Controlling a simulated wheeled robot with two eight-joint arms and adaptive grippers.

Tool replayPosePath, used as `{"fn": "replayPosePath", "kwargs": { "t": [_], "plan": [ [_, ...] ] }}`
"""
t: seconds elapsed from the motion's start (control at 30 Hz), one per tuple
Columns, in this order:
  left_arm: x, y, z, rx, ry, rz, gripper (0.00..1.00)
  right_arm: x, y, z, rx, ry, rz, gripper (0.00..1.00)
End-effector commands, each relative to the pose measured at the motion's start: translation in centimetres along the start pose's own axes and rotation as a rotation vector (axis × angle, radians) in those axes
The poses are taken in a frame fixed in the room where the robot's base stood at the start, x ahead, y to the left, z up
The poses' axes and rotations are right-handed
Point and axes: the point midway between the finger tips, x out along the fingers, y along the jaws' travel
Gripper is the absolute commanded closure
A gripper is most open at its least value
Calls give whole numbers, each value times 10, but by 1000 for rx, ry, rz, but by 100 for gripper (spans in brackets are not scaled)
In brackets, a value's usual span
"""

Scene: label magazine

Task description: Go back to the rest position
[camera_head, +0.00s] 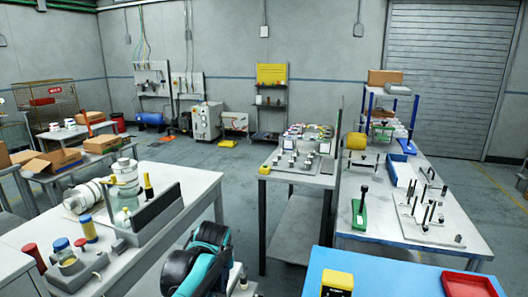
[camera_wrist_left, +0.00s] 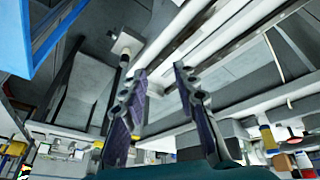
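My left gripper (camera_wrist_left: 160,70) shows in the left wrist view with its two dark fingers apart and nothing between them. That view is tilted, with table edges, legs and grey floor behind the fingers. In the head view a black and teal part of my arm (camera_head: 203,262) shows at the bottom, between the left table and the blue surface. The left gripper's fingers cannot be made out there. My right gripper is in neither view.
A white table (camera_head: 150,250) with jars, a clear bottle and a dark upright plate stands at left. A blue surface (camera_head: 385,278) with a yellow device (camera_head: 337,285) and a red tray (camera_head: 468,285) is at lower right. White workbenches with fixtures stand behind. Open floor lies at centre-left.

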Motion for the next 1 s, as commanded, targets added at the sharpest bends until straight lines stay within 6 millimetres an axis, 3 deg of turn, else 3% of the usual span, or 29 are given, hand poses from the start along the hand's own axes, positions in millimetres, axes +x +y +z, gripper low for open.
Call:
{"fn": "replayPosePath", "kwargs": {
  "t": [0.03,0.2,0.5,0.7,1.0],
  "plan": [
    [-12,-19,13,38,9,19,71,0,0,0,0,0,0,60],
    [-37,-69,57,195,52,82,71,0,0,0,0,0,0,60],
    [-39,-136,139,433,155,152,71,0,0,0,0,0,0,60],
    [-32,-151,162,504,193,165,71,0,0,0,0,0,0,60],
    [-31,-152,164,513,197,166,71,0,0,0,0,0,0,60]
  ]
}}
